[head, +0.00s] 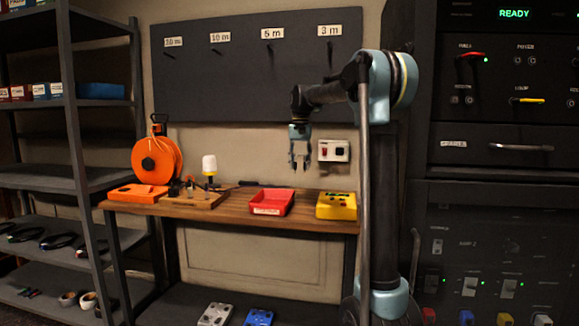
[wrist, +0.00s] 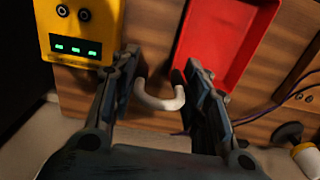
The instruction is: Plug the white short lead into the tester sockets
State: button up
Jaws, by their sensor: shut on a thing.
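The white short lead (wrist: 158,102) is a thick white U between my gripper's fingers (wrist: 163,72) in the wrist view. My gripper is shut on it, with a finger at each side, and its plug ends are partly hidden. The yellow tester (head: 337,212) stands at the right end of the wooden desk. In the wrist view the tester (wrist: 82,22) is at the upper left, with two dark round sockets (wrist: 72,12) and a green display. In the head view my gripper (head: 299,164) points down above the desk, between the red tray and the tester.
The red tray (head: 288,205) sits left of the tester on the desk (head: 230,212). A white and yellow lamp (head: 209,166), a wooden board and an orange cable reel (head: 157,160) stand farther left. A white wall box (head: 334,151) is behind my gripper.

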jog(key=s+d+r, duration=0.1)
jog(key=s+d, duration=0.1)
jog(key=d, duration=0.5)
jog(key=s+d, duration=0.3)
jog(key=d, duration=0.4)
send_over(337, 198)
notch_tip(337, 198, down, 8)
jog(key=shift+s+r, duration=0.15)
jog(key=shift+f, duration=0.55)
jog(key=shift+s+f, duration=0.1)
jog(key=shift+f, duration=0.8)
jog(key=shift+f, duration=0.55)
dwell(1.2)
jog(key=o, duration=1.5)
jog(key=shift+r, duration=0.1)
